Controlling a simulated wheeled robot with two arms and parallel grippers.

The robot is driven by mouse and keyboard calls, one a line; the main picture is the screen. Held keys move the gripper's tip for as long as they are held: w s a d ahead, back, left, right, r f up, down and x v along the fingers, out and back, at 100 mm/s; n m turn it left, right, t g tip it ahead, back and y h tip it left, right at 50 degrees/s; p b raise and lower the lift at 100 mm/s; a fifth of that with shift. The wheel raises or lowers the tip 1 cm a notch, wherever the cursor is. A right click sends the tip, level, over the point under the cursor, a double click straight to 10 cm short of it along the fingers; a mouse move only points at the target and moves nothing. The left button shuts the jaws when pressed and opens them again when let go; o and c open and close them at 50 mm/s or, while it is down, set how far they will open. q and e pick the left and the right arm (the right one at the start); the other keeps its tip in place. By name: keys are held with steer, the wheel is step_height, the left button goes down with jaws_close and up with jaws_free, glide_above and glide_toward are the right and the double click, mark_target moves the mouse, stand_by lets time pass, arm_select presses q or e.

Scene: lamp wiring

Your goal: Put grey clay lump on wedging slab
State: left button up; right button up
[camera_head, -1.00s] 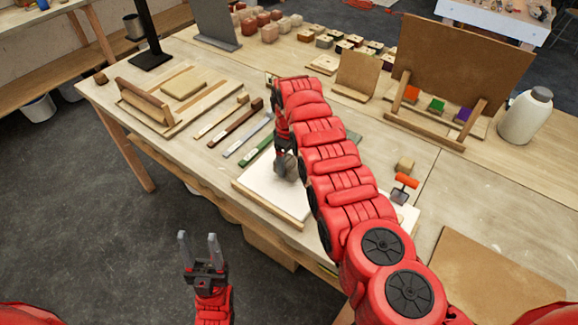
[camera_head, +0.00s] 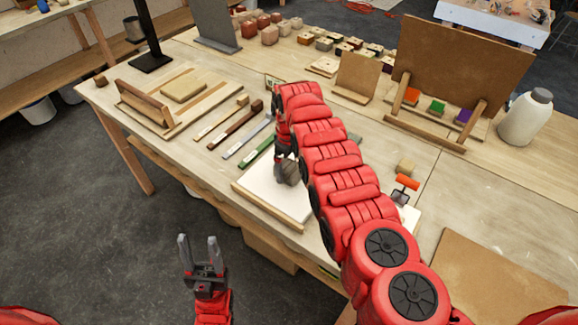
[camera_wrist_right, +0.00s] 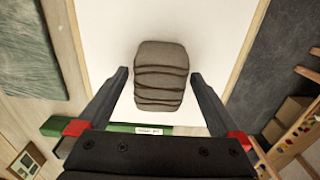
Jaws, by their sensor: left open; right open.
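The grey clay lump (camera_wrist_right: 161,75) lies on the white top of the wedging slab (camera_wrist_right: 110,30). In the head view the lump (camera_head: 288,171) is near the middle of the slab (camera_head: 268,195), partly hidden by my right arm. My right gripper (camera_wrist_right: 160,82) is open, with one finger on each side of the lump and gaps showing between fingers and clay. My left gripper (camera_head: 199,244) is open and empty, in front of the table and away from the slab.
A green-handled tool (camera_head: 256,151) and other long tools lie left of the slab. A wooden board with a raised bar (camera_head: 145,100) is further left. An orange-handled scraper (camera_head: 407,182) lies to the right. A white bottle (camera_head: 525,117) stands at far right.

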mark_target(289, 165)
step_height(289, 165, up, 2)
steer(key=shift+a+r+p, duration=0.1)
steer(key=shift+r+p, duration=0.1)
steer(key=shift+p, duration=0.35)
step_height(289, 165, up, 10)
steer(key=b, duration=0.3)
steer(key=shift+f, duration=0.15)
